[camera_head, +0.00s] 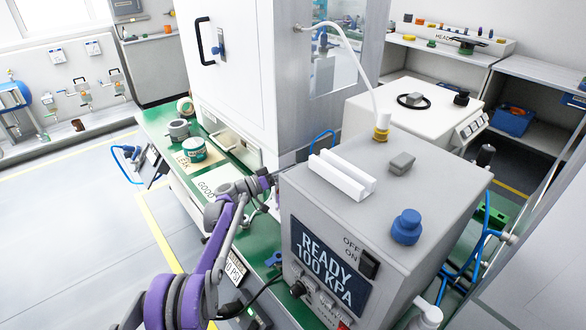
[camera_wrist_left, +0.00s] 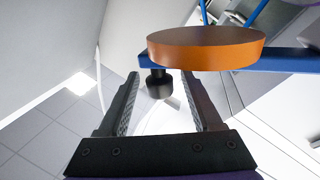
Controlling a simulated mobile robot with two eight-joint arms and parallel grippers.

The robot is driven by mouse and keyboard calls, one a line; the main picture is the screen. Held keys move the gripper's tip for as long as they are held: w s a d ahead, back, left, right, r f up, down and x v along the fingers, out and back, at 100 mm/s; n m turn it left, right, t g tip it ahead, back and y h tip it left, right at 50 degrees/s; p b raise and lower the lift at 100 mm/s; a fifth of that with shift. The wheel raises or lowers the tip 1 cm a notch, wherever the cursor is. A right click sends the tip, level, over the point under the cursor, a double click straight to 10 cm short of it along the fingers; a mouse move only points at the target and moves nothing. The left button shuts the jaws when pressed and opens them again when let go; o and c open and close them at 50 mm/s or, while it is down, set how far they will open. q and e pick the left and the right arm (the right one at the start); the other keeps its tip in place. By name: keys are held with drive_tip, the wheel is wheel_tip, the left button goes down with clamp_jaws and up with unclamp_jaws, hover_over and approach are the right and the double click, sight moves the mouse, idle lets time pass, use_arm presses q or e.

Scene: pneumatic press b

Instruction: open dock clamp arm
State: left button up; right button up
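In the left wrist view a blue bar (camera_wrist_left: 290,60), seemingly the clamp arm, crosses the upper right. An orange disc (camera_wrist_left: 207,48) lies on it or in front of it. A black round tip (camera_wrist_left: 159,84) hangs under the bar's left end. My left gripper (camera_wrist_left: 160,78) is open, and its two dark fingers point towards the bar. The black tip shows in the gap between the fingers; I cannot tell whether it is between them or beyond. In the head view my purple left arm reaches behind the grey box, which hides the fingers. My right gripper is not in view.
The grey box (camera_head: 375,215) reading "READY 100 KPA" stands close to my left arm. A tall white cabinet (camera_head: 232,75) stands behind. The green bench (camera_head: 155,125) holds a green tin (camera_head: 194,150) and a grey ring (camera_head: 178,130). Open floor (camera_head: 70,215) lies left.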

use_arm(q)
drive_tip(key=v, duration=1)
drive_tip(key=shift+s+a, duration=0.2)
drive_tip(key=shift+a, duration=0.15)
